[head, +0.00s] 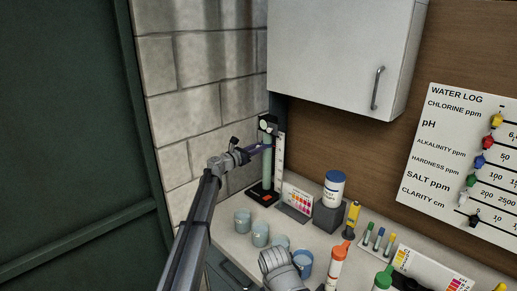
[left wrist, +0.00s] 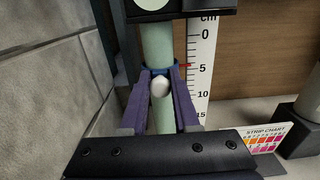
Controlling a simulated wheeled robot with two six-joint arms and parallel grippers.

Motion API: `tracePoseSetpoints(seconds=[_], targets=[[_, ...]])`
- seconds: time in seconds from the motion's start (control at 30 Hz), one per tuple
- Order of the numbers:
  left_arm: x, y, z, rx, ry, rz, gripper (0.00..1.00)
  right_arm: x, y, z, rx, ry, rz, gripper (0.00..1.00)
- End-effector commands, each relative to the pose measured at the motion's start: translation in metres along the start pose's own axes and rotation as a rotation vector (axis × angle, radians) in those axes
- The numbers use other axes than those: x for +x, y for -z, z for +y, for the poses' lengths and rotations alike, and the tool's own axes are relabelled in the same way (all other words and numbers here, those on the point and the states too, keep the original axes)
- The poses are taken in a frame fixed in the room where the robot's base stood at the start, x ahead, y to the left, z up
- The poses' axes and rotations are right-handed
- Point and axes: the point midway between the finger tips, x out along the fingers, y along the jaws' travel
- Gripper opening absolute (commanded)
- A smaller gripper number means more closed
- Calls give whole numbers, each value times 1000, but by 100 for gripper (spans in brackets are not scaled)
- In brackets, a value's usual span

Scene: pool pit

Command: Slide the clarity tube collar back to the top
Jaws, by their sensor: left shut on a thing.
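The clarity tube (head: 267,170) is a pale green upright tube on a black base (head: 261,193), in the corner by the block wall. A white centimetre scale (head: 280,160) stands beside it, also in the left wrist view (left wrist: 201,50). The collar (left wrist: 158,70) is a blue ring around the tube, with a white knob (left wrist: 160,88) facing me and a red pointer (left wrist: 185,66) near the 5 mark. My left gripper (head: 266,149) is shut on the collar, its purple fingers on either side of the knob (left wrist: 160,78).
A white cabinet (head: 335,50) hangs above and right of the tube. The strip chart (head: 296,202), a white jar (head: 333,188) and several cups (head: 242,221) stand on the counter. Bottles (head: 338,262) crowd the front right. The block wall (head: 190,120) is close on the left.

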Motion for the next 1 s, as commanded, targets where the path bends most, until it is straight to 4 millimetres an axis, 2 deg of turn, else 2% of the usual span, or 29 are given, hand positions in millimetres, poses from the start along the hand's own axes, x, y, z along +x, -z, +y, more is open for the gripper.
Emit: tracePoseSetpoints(seconds=[0.03,0.1,0.3,0.63,0.67,0.9,1.0], targets=[[0,-13,0,0,-1,0,0,-12,-1,1,0,0,0,58],[0,-23,0,-1,-1,0,0,-23,-1,2,0,0,0,58],[0,-46,1,-1,-1,0,0,-46,-3,4,0,0,0,58],[1,-46,2,-5,-3,-4,0,-45,-3,4,0,0,0,58],[1,-46,2,-5,-3,-4,31,-45,-3,4,0,0,0,58],[0,-45,1,-2,-2,-2,58,-44,-3,4,0,0,0,58],[0,-45,1,-2,-1,-1,58,-44,-3,4,0,0,0,58]])
